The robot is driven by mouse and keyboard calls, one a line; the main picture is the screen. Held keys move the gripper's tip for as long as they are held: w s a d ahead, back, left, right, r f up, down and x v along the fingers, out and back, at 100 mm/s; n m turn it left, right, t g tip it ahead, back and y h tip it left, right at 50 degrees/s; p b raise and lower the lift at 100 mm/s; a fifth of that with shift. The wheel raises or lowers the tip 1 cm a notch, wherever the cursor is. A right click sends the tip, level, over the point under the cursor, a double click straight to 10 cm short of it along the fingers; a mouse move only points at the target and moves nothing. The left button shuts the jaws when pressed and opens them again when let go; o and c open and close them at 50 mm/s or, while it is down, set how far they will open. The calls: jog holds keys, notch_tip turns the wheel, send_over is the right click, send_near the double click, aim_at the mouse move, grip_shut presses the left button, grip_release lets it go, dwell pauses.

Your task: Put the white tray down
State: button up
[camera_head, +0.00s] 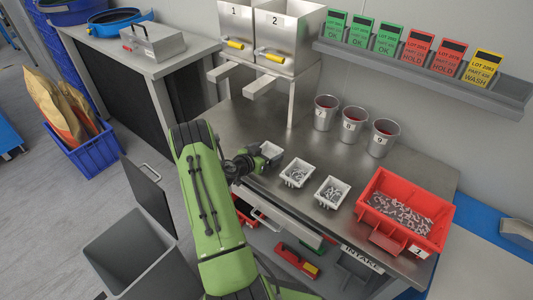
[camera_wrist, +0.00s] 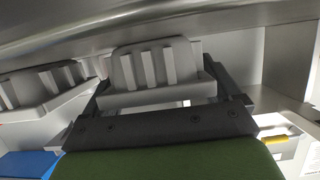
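My gripper (camera_head: 251,160) is at the left end of the row of white trays. In the wrist view my gripper (camera_wrist: 157,92) has one dark finger at each side of a white tray (camera_wrist: 152,66), and it looks shut on the rim. The same white tray (camera_head: 271,151) shows partly behind my gripper in the head view, over the steel table's (camera_head: 300,140) surface. I cannot tell if its base touches the table. Its inside is mostly hidden.
Two white trays with small metal parts, a nearer one (camera_head: 332,192) and a middle one (camera_head: 297,173), stand to the right. A red bin (camera_head: 374,181) of parts is farther right. Three metal cups (camera_head: 353,123) stand behind. Steel hoppers (camera_head: 285,38) rise at the back left.

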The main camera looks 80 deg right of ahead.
jog(key=shift+o, duration=0.5)
jog(key=shift+w+a+r, duration=0.1)
jog(key=shift+r, duration=0.05)
jog(key=v, duration=1.1)
jog(key=shift+a, duration=0.3)
jog(key=shift+w+r, duration=0.1)
jog(key=shift+w, duration=0.1)
